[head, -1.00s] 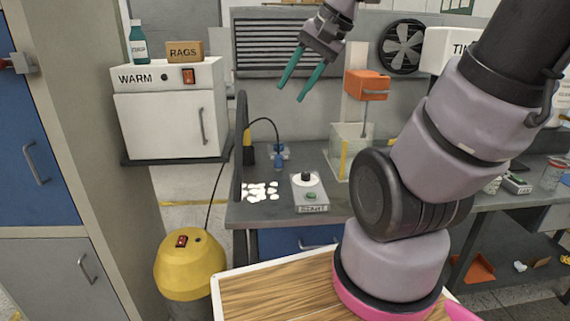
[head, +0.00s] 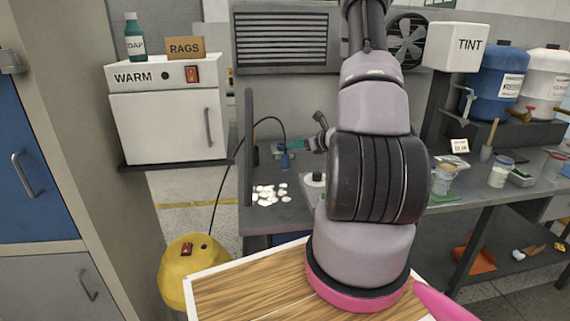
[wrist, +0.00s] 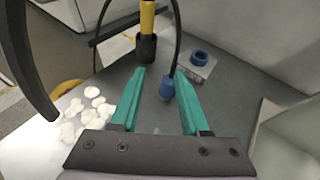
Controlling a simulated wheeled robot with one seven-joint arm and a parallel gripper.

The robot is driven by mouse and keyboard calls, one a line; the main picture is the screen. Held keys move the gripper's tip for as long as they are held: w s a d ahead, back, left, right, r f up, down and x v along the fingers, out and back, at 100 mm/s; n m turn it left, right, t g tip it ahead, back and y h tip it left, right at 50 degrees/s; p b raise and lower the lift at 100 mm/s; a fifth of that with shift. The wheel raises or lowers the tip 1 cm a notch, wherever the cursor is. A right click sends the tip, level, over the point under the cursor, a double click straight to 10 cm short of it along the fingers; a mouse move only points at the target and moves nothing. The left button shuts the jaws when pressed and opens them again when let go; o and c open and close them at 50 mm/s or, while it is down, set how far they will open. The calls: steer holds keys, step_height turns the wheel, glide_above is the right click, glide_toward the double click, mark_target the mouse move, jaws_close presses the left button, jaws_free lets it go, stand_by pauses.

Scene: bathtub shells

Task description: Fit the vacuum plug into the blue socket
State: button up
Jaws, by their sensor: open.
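The vacuum plug is a small blue piece (wrist: 167,90) on the end of a black cable. In the wrist view it shows between my open green fingers, nearer the right one, with no clear contact.
A yellow and black post (wrist: 147,30) stands beyond the left fingertip. White shell pieces (head: 268,194) lie on the bench at left. A dark upright panel (head: 249,150) edges the bench. The yellow vacuum (head: 190,262) stands on the floor. My arm hides much of the bench.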

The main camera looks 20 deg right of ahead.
mark_target(285, 154)
steer(key=shift+m+h, duration=0.5)
steer(key=shift+w+f, duration=1)
steer(key=shift+w, duration=0.55)
steer(key=shift+w+f, duration=1.05)
steer(key=shift+w, duration=0.55)
steer(key=shift+w+f, duration=1)
steer(key=shift+w, duration=0.55)
jaws_close()
